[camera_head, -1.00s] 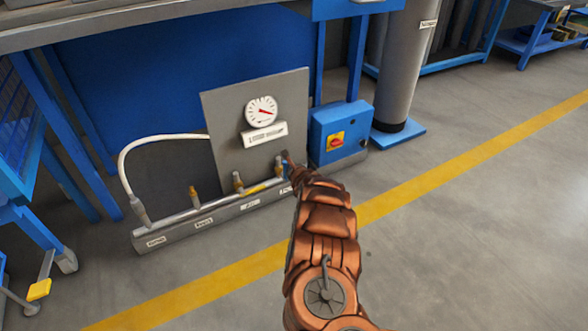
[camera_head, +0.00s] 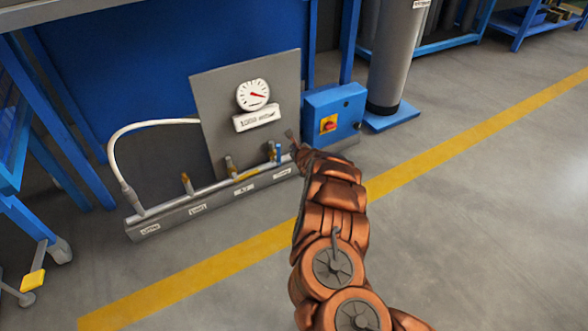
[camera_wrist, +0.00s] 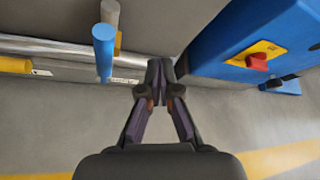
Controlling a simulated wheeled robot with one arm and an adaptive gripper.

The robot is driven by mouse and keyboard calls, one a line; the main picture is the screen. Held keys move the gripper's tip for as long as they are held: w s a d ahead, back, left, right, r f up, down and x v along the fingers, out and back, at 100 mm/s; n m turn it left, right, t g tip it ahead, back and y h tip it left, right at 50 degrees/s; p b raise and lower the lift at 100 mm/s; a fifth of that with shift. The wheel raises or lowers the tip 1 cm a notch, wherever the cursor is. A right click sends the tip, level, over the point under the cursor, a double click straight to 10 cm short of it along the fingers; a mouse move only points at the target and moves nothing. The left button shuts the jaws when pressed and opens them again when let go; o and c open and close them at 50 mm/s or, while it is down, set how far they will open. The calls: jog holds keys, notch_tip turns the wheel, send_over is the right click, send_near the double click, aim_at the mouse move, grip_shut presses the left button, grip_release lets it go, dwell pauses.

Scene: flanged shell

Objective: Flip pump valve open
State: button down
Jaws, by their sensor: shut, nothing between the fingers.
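A low pipe manifold (camera_head: 165,207) with a row of valves and small labels stands on the floor. Its rightmost valve has a blue handle (camera_head: 278,152) that points up; it also shows in the wrist view (camera_wrist: 104,52). The label (camera_head: 282,173) below it is too small to read surely. The neighbouring valve to the left has a yellow handle (camera_head: 247,175) lying along the pipe. My gripper (camera_head: 291,135) is shut and empty, just right of the blue handle. In the wrist view its fingertips (camera_wrist: 160,70) are together, apart from the blue handle.
A grey panel with a gauge (camera_head: 253,95) stands behind the manifold. A blue switch box (camera_head: 335,112) with a red knob is close on the right of my gripper. A white hose (camera_head: 115,150) arches at the left. The floor in front is clear.

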jog(key=s+p, duration=0.9)
jog(key=s, duration=0.1)
jog(key=shift+d+f+p, duration=0.2)
jog(key=shift+d+p, duration=0.15)
jog(key=shift+d, duration=0.05)
dwell(0.6)
